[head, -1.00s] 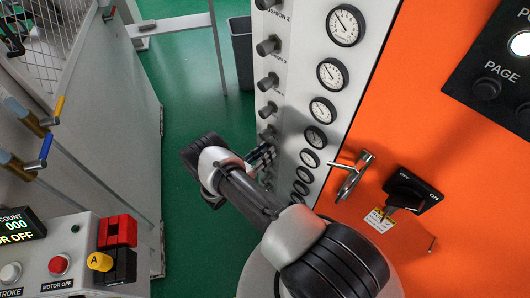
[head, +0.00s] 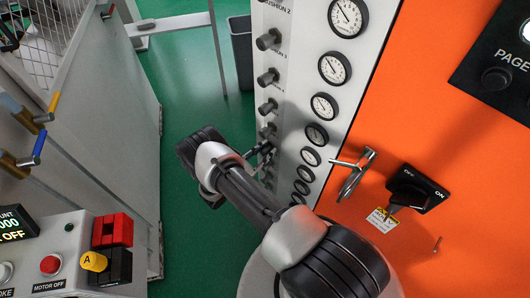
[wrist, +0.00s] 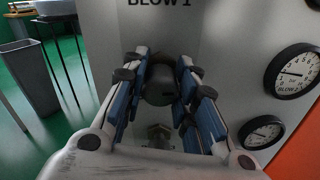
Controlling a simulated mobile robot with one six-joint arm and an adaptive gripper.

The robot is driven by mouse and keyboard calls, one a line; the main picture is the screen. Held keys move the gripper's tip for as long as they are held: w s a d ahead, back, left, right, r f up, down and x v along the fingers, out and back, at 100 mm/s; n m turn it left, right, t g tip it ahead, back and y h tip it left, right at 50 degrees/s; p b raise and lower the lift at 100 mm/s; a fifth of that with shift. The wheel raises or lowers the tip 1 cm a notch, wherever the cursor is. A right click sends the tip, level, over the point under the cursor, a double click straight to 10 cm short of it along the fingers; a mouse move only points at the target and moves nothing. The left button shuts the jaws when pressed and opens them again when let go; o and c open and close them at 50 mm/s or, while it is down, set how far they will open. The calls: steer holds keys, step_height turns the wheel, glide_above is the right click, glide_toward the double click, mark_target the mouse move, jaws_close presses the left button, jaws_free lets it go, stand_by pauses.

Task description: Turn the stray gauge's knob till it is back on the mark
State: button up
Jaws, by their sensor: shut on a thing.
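In the wrist view my gripper (wrist: 166,98) is shut on a dark round knob (wrist: 160,90), with a blue-padded finger on either side. The panel label above it reads BLOW 1. In the head view my gripper (head: 260,152) is at the lower part of the knob column, and my arm hides the lowest knobs. I cannot make out a set mark on any dial.
Several other knobs (head: 269,39) and gauges (head: 335,69) run up the white panel (head: 298,45). A metal handle (head: 353,173) and black switch (head: 416,188) project from the orange panel (head: 436,150). A grey bin (head: 241,52) stands behind on the green floor.

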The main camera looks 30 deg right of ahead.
steer(key=shift+m+b, duration=0.3)
steer(key=shift+m, duration=0.8)
steer(key=o, duration=1)
steer(key=shift+o, duration=0.2)
steer(key=shift+a, duration=0.1)
steer(key=v, duration=1.2)
stand_by(1.1)
